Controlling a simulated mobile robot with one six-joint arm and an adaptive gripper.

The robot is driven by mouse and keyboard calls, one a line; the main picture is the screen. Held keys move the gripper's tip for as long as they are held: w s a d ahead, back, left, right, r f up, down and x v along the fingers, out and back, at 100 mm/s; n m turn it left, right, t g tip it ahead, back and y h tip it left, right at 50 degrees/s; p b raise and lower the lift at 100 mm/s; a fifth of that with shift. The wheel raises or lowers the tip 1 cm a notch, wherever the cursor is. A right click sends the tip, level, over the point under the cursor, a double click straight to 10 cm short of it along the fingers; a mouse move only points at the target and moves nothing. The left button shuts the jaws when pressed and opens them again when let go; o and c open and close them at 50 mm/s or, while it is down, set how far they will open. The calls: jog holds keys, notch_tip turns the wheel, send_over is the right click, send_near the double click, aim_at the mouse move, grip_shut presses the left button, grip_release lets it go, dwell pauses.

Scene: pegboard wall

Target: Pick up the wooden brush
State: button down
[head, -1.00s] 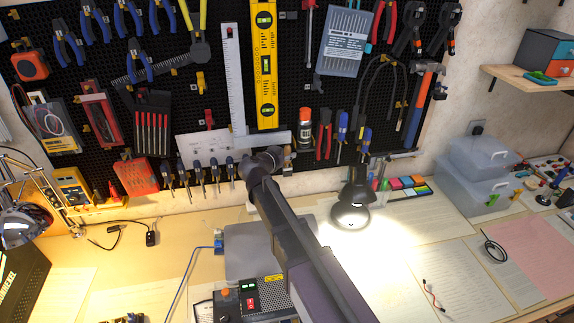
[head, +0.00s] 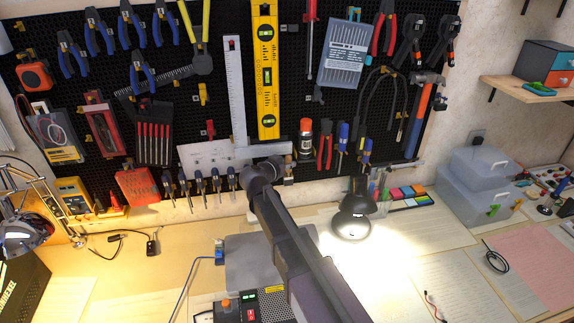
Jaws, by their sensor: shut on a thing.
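My arm reaches from the bottom of the head view up to the lower middle of the pegboard (head: 219,100), with its dark wrist end in front of the board's lower edge. The gripper's fingers are hidden behind the wrist, so I cannot see what is between them. I cannot make out a wooden brush anywhere in the head view; it may be hidden behind the wrist.
An orange-capped can (head: 305,135) is to the right. A lit black lamp (head: 352,220) stands on the desk right of my arm.

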jog(key=shift+r+p, duration=0.55)
jog(key=shift+r, duration=0.15)
jog(key=s+d, duration=0.2)
jog(key=s, duration=0.6)
jog(key=s+d, duration=0.3)
jog(key=s, duration=0.6)
jog(key=shift+s+f, duration=0.15)
jog(key=shift+f, duration=0.1)
jog(key=shift+d, duration=0.1)
